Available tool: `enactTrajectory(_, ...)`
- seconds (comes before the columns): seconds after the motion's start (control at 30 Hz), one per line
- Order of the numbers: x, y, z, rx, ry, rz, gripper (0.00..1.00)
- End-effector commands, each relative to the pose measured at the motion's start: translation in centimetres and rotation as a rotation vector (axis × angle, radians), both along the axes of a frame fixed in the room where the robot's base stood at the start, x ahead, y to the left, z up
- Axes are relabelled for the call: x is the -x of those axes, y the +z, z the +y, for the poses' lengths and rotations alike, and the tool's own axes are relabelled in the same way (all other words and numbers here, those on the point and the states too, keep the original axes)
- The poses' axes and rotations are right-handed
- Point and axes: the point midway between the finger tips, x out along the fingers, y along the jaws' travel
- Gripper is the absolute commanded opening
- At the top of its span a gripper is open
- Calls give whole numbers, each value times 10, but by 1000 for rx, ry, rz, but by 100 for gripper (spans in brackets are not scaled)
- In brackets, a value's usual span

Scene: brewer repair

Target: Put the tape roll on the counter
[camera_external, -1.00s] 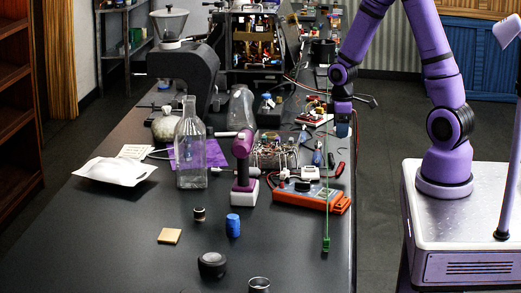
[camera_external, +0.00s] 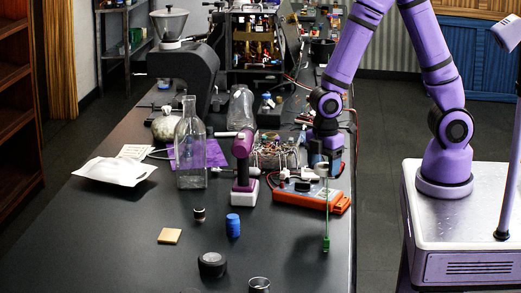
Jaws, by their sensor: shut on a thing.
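My gripper (camera_external: 322,168) points down over the cluttered right side of the dark counter (camera_external: 120,235), just behind the orange meter (camera_external: 308,197). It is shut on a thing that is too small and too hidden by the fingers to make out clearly. I cannot tell from this view whether it is the tape roll, or whether it touches the counter. No other thing in view is clearly a tape roll. A black round piece (camera_external: 212,265) and a ridged blue cylinder (camera_external: 233,226) stand on the near part of the counter.
A purple tool (camera_external: 243,160) stands left of the meter, and a clear glass bottle (camera_external: 190,150) stands farther left. Wires and small parts crowd around my gripper. The near left counter is mostly bare.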

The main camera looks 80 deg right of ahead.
Motion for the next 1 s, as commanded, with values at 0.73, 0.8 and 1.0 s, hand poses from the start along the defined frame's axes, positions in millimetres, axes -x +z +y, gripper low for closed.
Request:
enactTrajectory(0.73,73,-23,141,1,423,5,38)
enactTrajectory(0.8,73,-32,141,2,422,4,38)
enactTrajectory(1.0,71,-48,141,0,422,2,38)
